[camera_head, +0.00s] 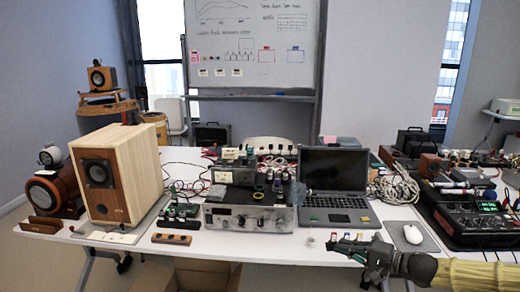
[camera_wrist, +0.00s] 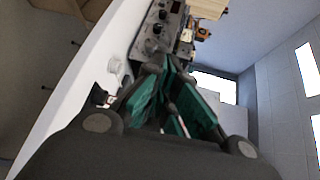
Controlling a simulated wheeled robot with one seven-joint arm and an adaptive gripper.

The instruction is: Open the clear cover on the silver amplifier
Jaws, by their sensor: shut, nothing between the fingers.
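The silver amplifier (camera_head: 248,218) stands near the front edge of the white table, left of the laptop, its knobbed front panel facing me. Glass-like parts and dark components sit on its top. A small see-through shape shows at its right end, but I cannot tell whether this is the clear cover or how it stands. In the wrist view the amplifier's panel (camera_wrist: 152,38) is beyond the fingers, tilted by the camera angle. My gripper (camera_head: 335,244), with green finger pads, is shut and empty, in front of the laptop and to the right of the amplifier, apart from it. It fills the lower wrist view (camera_wrist: 172,80).
An open laptop (camera_head: 335,178) stands right of the amplifier. A wooden speaker (camera_head: 135,170) and a small block with round knobs (camera_head: 172,239) are to its left. A mouse (camera_head: 412,234) and black equipment (camera_head: 478,222) are at right. Small jars lie near my gripper.

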